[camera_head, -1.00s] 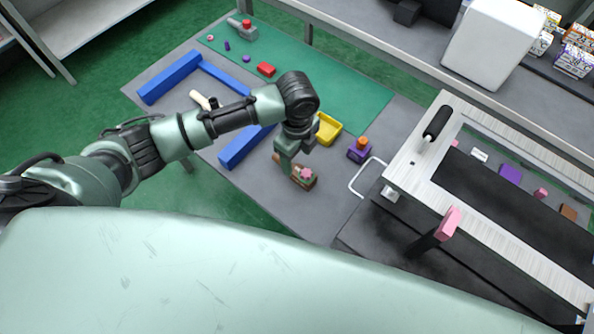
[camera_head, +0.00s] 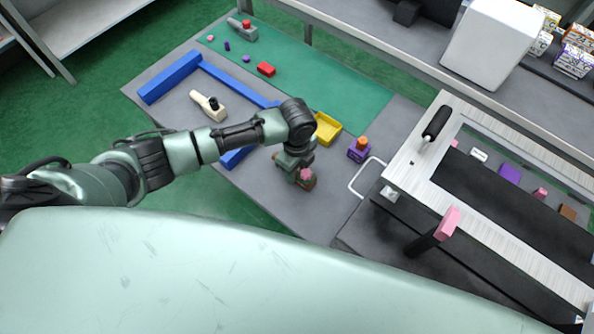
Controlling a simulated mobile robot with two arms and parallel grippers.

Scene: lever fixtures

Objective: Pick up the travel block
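My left gripper (camera_head: 298,176) points down at a brown block with a pink knob (camera_head: 307,178) on the grey table. The gripper covers much of this block; its pink knob and right end show, and a small brown bit shows left of the gripper. The fingers are hidden, so I cannot tell whether they are open, shut or touching the block. No label shows which piece is the travel block. A purple block with an orange knob (camera_head: 358,150) stands to the right. My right gripper is not in view.
A yellow tray (camera_head: 327,130) stands just behind the gripper. A blue rail frame (camera_head: 170,78) is partly under my arm. A red block (camera_head: 266,69) lies on the green mat. A light frame with a black handle (camera_head: 436,123) stands at right. The table in front is clear.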

